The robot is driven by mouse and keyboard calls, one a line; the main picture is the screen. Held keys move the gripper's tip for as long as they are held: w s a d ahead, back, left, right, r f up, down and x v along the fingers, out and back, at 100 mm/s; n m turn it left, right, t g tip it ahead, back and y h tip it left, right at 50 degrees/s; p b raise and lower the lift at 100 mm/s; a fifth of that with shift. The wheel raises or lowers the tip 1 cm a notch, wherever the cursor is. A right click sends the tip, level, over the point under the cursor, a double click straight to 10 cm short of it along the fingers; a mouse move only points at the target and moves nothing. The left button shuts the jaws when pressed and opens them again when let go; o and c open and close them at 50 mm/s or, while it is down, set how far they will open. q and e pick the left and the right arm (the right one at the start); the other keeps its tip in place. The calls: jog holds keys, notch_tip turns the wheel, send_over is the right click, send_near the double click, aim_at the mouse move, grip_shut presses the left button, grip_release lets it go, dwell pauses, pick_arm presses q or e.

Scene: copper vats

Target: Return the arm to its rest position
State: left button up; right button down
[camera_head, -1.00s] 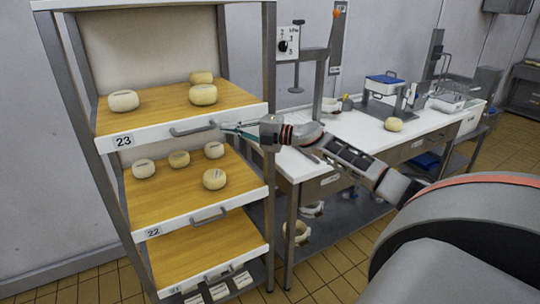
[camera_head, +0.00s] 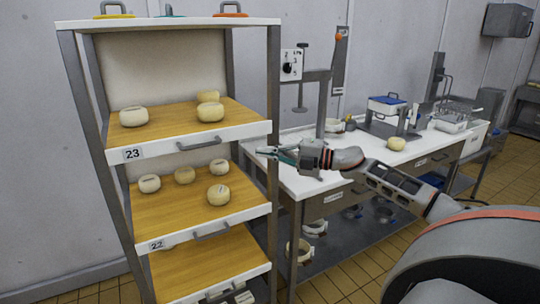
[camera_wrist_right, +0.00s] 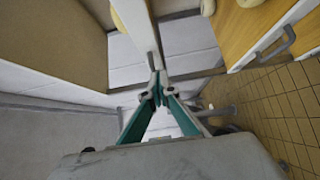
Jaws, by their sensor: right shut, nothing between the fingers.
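My right arm (camera_head: 395,185) reaches in from the right in the head view. Its gripper (camera_head: 262,152) is shut and empty, beside the rack's right upright. My left gripper is not in view.
The rack (camera_head: 275,85) holds trays with several pale cheeses (camera_head: 210,112). A white-topped bench (camera_head: 350,165) stands behind and below my right arm. Tiled floor (camera_head: 350,270) shows in front of the bench.

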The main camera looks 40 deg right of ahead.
jog(key=shift+v, duration=0.85)
jog(key=s+a+f+m+h, duration=0.2)
jog(key=s+a+f+m, duration=0.15)
jog(key=f, duration=0.65)
jog(key=s+a+f+m+h, duration=0.15)
jog(key=a+f+m, duration=0.3)
jog(key=f, duration=0.45)
jog(key=s+a+f+m+h, duration=0.2)
jog(key=s+a+f+m, duration=0.25)
jog(key=f, duration=0.55)
jog(key=s+a+f+m+g, duration=0.2)
jog(key=s+a+f+m, duration=0.1)
jog(key=s+a+f, duration=0.4)
jog(key=s+a+f+m+g+h, duration=0.1)
jog(key=s+a+f+m, duration=0.3)
jog(key=s+a+f, duration=0.4)
jog(key=s+a+g, duration=0.1)
jog(key=s+a, duration=0.1)
jog(key=a, duration=0.2)
jog(key=shift+a+f, duration=0.3)
jog(key=shift+a, duration=0.1)
jog(key=shift+m, duration=0.25)
